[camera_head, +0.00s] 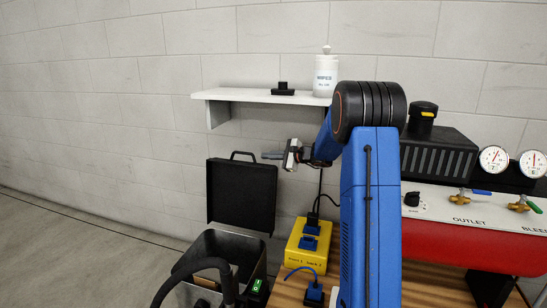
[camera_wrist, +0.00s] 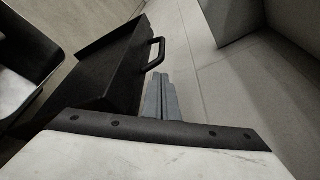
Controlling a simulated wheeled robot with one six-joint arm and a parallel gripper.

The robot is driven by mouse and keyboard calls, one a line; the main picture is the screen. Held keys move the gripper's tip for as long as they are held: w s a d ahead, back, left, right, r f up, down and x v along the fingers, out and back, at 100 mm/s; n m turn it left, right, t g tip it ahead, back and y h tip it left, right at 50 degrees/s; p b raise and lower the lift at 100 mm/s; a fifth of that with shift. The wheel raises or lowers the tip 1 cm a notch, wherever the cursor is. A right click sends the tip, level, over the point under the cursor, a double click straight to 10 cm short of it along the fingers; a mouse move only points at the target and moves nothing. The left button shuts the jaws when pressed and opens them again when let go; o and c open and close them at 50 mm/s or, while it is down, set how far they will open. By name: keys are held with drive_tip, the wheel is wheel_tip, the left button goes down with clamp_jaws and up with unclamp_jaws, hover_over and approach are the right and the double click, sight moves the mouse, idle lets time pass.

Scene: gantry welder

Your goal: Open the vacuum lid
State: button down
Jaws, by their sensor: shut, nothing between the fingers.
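The vacuum lid (camera_head: 241,196) is a black panel with a handle (camera_head: 243,154) on its top edge. In the head view it stands upright behind the vacuum's open metal bin (camera_head: 222,245), so the lid is raised and the bin's inside shows. In the wrist view the lid (camera_wrist: 105,68) lies left of my fingers, with its black handle (camera_wrist: 156,53) just beyond the fingertips. My gripper (camera_head: 269,155) is shut and empty, just right of the lid's upper edge. Its grey fingers also show in the wrist view (camera_wrist: 160,80), apart from the handle.
A white shelf (camera_head: 260,97) on the wall holds a white bottle (camera_head: 326,76) and a small black object. A yellow box (camera_head: 307,244) with blue plugs sits on the wooden table right of the vacuum. A black hose (camera_head: 192,268) arcs over the bin's front. Floor at left is clear.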

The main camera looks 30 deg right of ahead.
drive_tip(key=shift+x, duration=2.4)
drive_tip(key=shift+a, duration=0.1)
drive_tip(key=s+a+r, duration=0.1)
drive_tip(key=s+a, duration=0.3)
drive_tip(key=shift+s+a+r, duration=0.4)
drive_tip(key=shift+s+d, duration=0.1)
